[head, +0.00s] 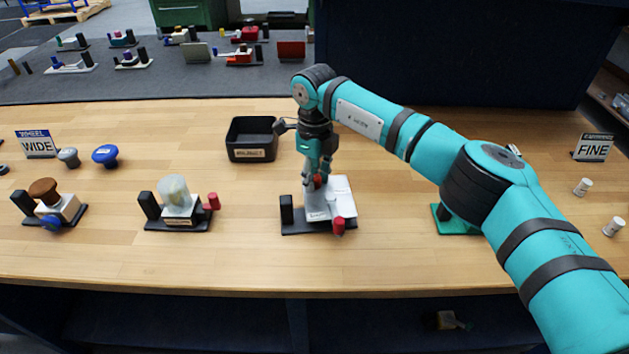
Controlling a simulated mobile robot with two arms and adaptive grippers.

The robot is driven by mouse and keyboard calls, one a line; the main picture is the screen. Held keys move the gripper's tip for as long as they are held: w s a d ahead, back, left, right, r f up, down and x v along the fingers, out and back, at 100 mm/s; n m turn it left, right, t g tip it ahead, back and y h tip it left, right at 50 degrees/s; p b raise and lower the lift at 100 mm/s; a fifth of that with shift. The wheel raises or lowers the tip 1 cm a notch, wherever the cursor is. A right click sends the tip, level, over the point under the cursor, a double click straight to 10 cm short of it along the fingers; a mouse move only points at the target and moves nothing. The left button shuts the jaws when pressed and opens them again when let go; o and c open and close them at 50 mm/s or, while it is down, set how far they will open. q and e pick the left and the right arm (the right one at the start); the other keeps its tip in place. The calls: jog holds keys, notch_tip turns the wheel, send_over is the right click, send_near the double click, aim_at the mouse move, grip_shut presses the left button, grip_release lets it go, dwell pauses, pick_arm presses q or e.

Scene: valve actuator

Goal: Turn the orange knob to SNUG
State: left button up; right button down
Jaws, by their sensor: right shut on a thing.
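No plainly orange knob stands out. A valve unit with a white plate (343,190) on a black base (298,224) stands at the middle of the bench in the head view. My right gripper (318,180) points down over this plate and is shut on a small red knob (318,182), mostly hidden by the fingers. A second red knob (338,225) sits at the front edge of the unit, clear of the fingers. The lettering on the plate is too small to read, so the knob's setting cannot be told. My left gripper is not in view.
Left of the unit stand a valve with a pale cap (174,190) and one with a brown knob (44,189). A green-based item (442,218) is partly behind my right arm. Bench between is clear.

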aim_at(315, 176)
jog(key=m+b, duration=0.2)
jog(key=m, duration=0.3)
jog(key=shift+w+m, duration=0.1)
jog(key=shift+m, duration=0.2)
jog(key=shift+d+m+b, duration=0.1)
jog(key=shift+m+b, duration=0.4)
jog(key=shift+m, duration=1.6)
jog(key=c, duration=1.1)
grip_release()
jog(key=shift+r, duration=0.1)
notch_tip(315, 176, up, 12)
jog(key=shift+f, duration=0.1)
